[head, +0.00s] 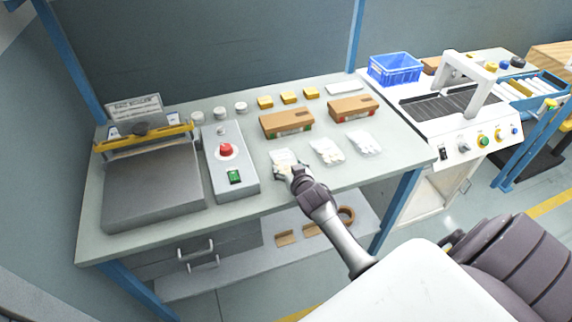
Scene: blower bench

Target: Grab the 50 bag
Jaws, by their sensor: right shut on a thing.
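Several see-through bags with pale contents lie in a row at the front of the bench: a left bag (284,156), a middle bag (327,152) and a right bag (366,143). Any number on them is too small to read, so I cannot tell which is the 50 bag. My right gripper (281,171) is at the left bag and shut on its near edge. The gripper hides the near part of that bag. The bag looks to be at or very near the bench top. My left gripper is not in view.
Two brown boxes, one behind the left bag (287,122) and one to the right (353,107), stand behind the bags. A grey control box (230,165) with a red button is left of my gripper, beside a bag sealer (150,190). A white machine (455,110) stands right.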

